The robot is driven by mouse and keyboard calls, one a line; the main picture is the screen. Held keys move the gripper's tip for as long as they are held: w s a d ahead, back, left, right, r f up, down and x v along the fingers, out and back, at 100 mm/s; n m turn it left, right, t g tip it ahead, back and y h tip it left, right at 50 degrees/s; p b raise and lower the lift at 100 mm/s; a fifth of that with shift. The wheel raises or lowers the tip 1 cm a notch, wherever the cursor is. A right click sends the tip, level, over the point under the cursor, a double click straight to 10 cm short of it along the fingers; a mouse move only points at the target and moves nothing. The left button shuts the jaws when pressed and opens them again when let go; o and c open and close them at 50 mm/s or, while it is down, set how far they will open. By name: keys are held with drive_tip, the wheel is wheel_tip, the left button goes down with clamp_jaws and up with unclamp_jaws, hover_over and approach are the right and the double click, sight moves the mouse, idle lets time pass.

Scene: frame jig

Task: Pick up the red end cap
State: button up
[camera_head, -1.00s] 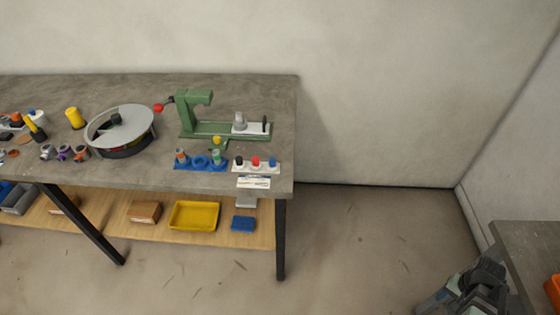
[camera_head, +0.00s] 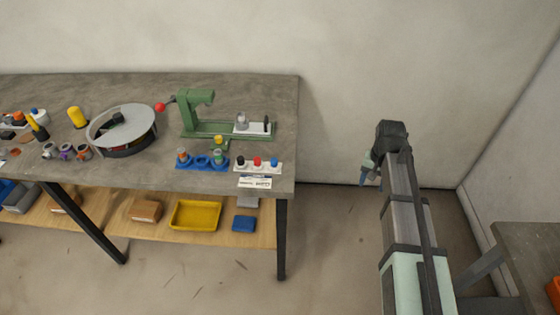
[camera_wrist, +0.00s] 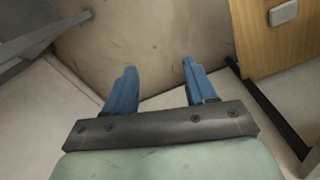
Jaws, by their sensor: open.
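The red end cap (camera_head: 257,162) stands on a white holder strip (camera_head: 244,168) near the front right of the workbench. It sits between a black cap (camera_head: 241,161) and a blue cap (camera_head: 274,162). My gripper (camera_head: 363,178) is to the right of the bench, in the air past its right edge and well apart from the cap. In the wrist view my gripper (camera_wrist: 157,78) shows two blue fingers, spread apart with nothing between them. The red end cap is not in the wrist view.
A blue holder (camera_head: 187,164) with small parts stands left of the white strip. A green press (camera_head: 205,128) with a red-knobbed lever stands behind. A grey round turntable (camera_head: 121,119) is further left. A label card (camera_head: 254,182) lies at the front edge. The floor right of the bench is clear.

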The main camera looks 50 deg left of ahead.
drive_tip(key=s+a+r+n, duration=0.1)
drive_tip(key=s+a+r, duration=0.4)
drive_tip(key=a, duration=0.4)
drive_tip(key=s+a+r+n, duration=0.1)
drive_tip(key=s+a+r, duration=0.4)
drive_tip(key=a, duration=0.3)
wheel_tip(320, 180, up, 9)
drive_tip(key=n, duration=0.2)
hover_over(257, 159)
drive_tip(key=f, duration=0.8)
drive_tip(key=shift+s+a, duration=0.15)
drive_tip(key=shift+a, duration=0.05)
drive_tip(key=shift+w+d+f, duration=0.1)
drive_tip(key=shift+f, duration=1.25)
drive_tip(key=shift+w+d+f, duration=0.1)
drive_tip(key=shift+f, duration=1.2)
clamp_jaws()
